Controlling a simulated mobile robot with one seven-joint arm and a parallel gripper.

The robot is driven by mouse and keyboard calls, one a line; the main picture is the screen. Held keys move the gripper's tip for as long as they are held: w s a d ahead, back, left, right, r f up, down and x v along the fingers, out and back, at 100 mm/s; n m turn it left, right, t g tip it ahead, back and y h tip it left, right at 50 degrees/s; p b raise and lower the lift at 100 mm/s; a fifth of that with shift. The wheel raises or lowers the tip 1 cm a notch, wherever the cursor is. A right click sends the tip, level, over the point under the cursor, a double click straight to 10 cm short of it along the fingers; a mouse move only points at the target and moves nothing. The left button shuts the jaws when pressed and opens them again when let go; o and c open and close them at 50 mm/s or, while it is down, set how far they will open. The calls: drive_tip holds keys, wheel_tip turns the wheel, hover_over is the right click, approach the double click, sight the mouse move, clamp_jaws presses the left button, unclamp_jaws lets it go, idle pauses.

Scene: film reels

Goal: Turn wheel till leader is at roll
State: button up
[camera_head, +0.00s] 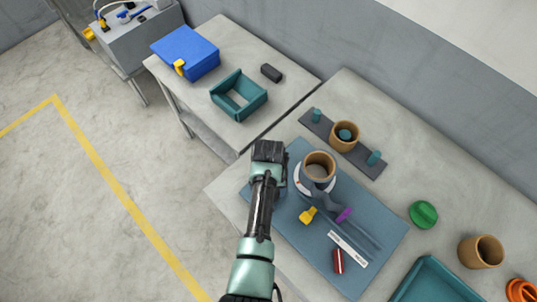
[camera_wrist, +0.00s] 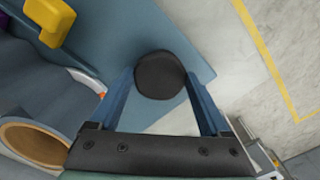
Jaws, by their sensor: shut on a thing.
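A brown cardboard roll (camera_head: 318,163) stands upright on a blue-grey mat (camera_head: 385,232), with a white ring around its lower part. The roll also shows in the wrist view (camera_wrist: 38,140), at lower left. A black round knob (camera_wrist: 160,75) sits between the two blue fingers of my gripper (camera_wrist: 162,80), which is shut on it. In the head view my arm hides the knob, just left of the roll. Grey-blue strips run from the roll toward the lower right, past a purple piece (camera_head: 344,215). I cannot tell which part is the leader.
A yellow piece (camera_head: 307,215), a white labelled strip (camera_head: 348,249) and a red piece (camera_head: 338,262) lie on the mat. Behind is a dark rack (camera_head: 318,122) with pegs and another brown roll (camera_head: 344,136). A green lid (camera_head: 423,214) and teal tray (camera_head: 437,283) are at right.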

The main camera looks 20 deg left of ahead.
drive_tip(key=m, duration=0.5)
drive_tip(key=shift+r+m+p, duration=0.1)
drive_tip(key=shift+m+p, duration=0.2)
drive_tip(key=shift+p, duration=0.05)
drive_tip(key=m, duration=0.5)
drive_tip(key=shift+a, duration=0.1)
drive_tip(key=m, duration=0.5)
drive_tip(key=shift+w+m+p, duration=0.1)
drive_tip(key=shift+m+p, duration=0.3)
drive_tip(key=shift+m, duration=2.2)
drive_tip(key=o, duration=1.2)
